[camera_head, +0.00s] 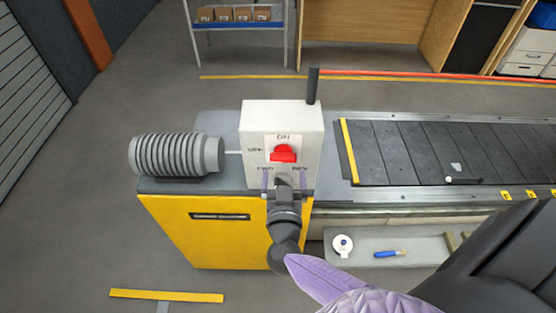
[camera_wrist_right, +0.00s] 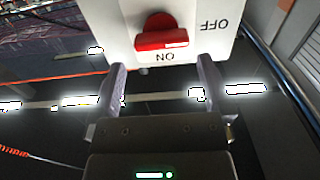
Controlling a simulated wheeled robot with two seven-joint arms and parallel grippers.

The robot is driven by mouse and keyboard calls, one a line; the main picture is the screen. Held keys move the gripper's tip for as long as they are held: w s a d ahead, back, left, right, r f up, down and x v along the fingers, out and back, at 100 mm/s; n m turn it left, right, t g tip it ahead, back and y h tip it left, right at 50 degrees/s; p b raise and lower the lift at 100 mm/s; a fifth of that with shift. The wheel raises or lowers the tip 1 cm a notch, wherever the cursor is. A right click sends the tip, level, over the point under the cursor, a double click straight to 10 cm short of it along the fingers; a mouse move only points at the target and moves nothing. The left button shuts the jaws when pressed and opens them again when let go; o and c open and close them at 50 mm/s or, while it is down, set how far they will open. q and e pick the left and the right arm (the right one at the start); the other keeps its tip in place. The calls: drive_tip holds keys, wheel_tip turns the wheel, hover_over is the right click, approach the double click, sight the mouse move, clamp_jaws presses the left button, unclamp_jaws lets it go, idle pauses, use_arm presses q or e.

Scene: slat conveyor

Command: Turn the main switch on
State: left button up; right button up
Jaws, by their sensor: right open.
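The main switch is a red knob (camera_head: 283,154) on the face of a pale control box (camera_head: 257,124). ON is printed above it, OFF to its left, and FWD and REV below. Its red grip lies crosswise; I cannot tell which mark it is set to. My right gripper (camera_head: 284,181) is open in front of the box's lower part, with its fingers apart below the knob. In the right wrist view the knob (camera_wrist_right: 160,36) shows beyond the open, empty fingers (camera_wrist_right: 162,78); no contact with it shows. My left gripper is not in view.
A dark post (camera_head: 313,84) rises at the box's right rear. A ribbed grey motor (camera_head: 178,155) is left of the box, and the slat conveyor (camera_head: 410,152) runs right. A tape roll (camera_head: 343,245) and a blue marker (camera_head: 389,254) lie on a low shelf. Open floor is at left.

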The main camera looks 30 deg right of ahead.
sight(283, 162)
drive_tip(key=b+x, duration=0.1)
drive_tip(key=x, duration=0.4)
drive_tip(key=shift+a, duration=0.1)
drive_tip(key=c, duration=0.9)
drive_tip(key=m, duration=0.3)
drive_tip(key=shift+p, duration=0.35)
drive_tip(key=shift+f+m+b, duration=0.15)
drive_tip(key=shift+m+b, duration=0.65)
drive_tip(key=shift+m, duration=6.5)
